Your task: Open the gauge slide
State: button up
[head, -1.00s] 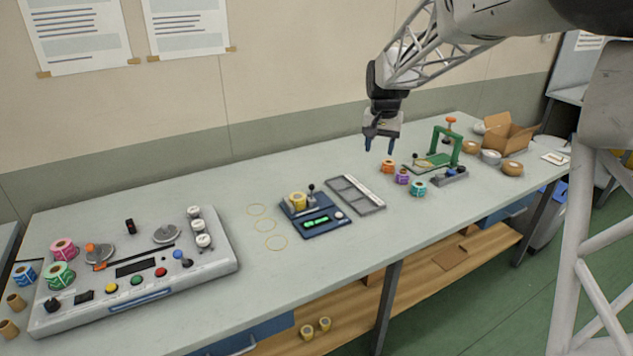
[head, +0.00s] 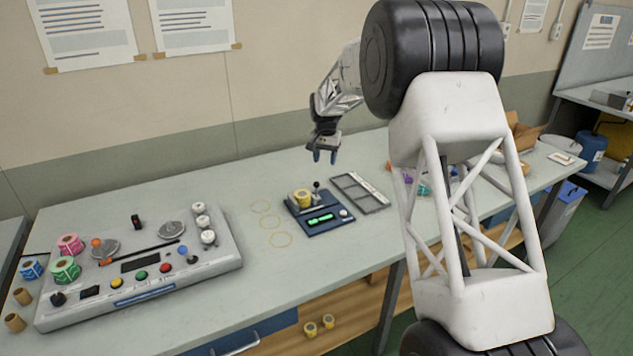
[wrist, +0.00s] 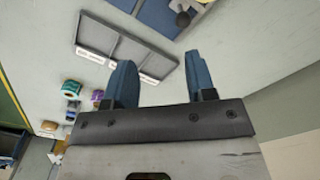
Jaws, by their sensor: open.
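A dark blue gauge unit (head: 327,228) stands on the bench with a lit green display (head: 320,218). A yellow roll (head: 302,198) sits on it, and a black ball-topped knob (head: 317,185) rises beside the roll. I cannot tell for sure which part is the slide or its position. My gripper (head: 325,158) is open and empty, above the bench and above and behind the gauge unit. In the wrist view, the fingers (wrist: 160,72) are apart, and part of the gauge unit (wrist: 160,14) shows at the top edge with its knob (wrist: 183,17).
A grey divided tray (head: 347,181) lies right of the gauge unit. Yellow rings (head: 280,240) lie flat to its left, beside a large control panel (head: 120,310). My arm hides much of the bench's right part, where coloured rolls (wrist: 70,88) show in the wrist view.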

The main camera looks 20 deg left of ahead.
aim_at(317, 182)
jog(key=a+f, duration=0.1)
jog(key=w+a+f, duration=0.1)
jog(key=a+f, duration=0.1)
jog(key=shift+w+a, duration=0.15)
jog(key=shift+a, duration=0.1)
jog(key=shift+f, duration=0.1)
jog(key=shift+f, duration=3.85)
jog(key=shift+c, duration=0.5)
grip_shut()
